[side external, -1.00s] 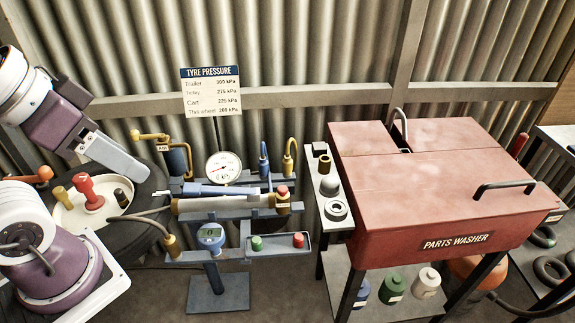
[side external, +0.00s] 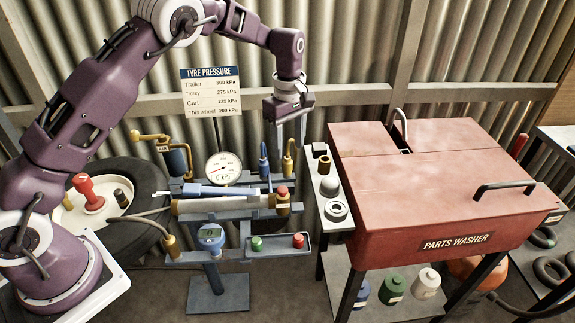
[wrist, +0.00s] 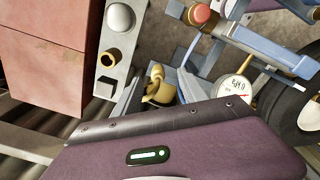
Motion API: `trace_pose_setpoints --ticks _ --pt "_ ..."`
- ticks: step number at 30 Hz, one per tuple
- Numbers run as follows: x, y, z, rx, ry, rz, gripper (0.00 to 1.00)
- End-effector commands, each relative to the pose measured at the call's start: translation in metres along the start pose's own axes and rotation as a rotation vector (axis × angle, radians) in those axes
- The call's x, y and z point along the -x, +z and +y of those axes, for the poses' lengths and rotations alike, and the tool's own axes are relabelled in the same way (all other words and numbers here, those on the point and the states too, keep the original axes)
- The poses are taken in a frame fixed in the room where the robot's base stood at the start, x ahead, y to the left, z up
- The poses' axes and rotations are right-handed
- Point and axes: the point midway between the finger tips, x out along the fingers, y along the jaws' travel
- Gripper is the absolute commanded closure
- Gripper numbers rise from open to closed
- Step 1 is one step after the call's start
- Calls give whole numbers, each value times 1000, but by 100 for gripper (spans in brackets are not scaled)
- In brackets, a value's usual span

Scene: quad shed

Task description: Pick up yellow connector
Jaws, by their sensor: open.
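A yellow hooked connector (side external: 288,163) stands upright at the right end of the rear row on the blue-grey stand (side external: 190,258). Whether the fingers touch the connector cannot be told.
A blue nozzle (side external: 263,160) stands just left of the connector, and a pressure gauge (side external: 223,167) further left. The red parts washer (side external: 430,190) and a narrow shelf (side external: 335,228) with small parts are close on the right. A corrugated wall is behind.

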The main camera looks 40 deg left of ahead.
Motion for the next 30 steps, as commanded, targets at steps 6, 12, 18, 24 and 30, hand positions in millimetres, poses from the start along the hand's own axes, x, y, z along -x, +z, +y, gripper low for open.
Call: trace_pose_setpoints --ticks 6,12,18,24,30 --pt "-35 -10 5 0 -3 -1 51" --pt "-62 -12 7 -3 0 -1 51" --pt "-62 -12 8 -3 1 0 51" --pt "-62 -12 8 -3 1 0 88" --pt "-62 -12 8 -4 1 0 100"
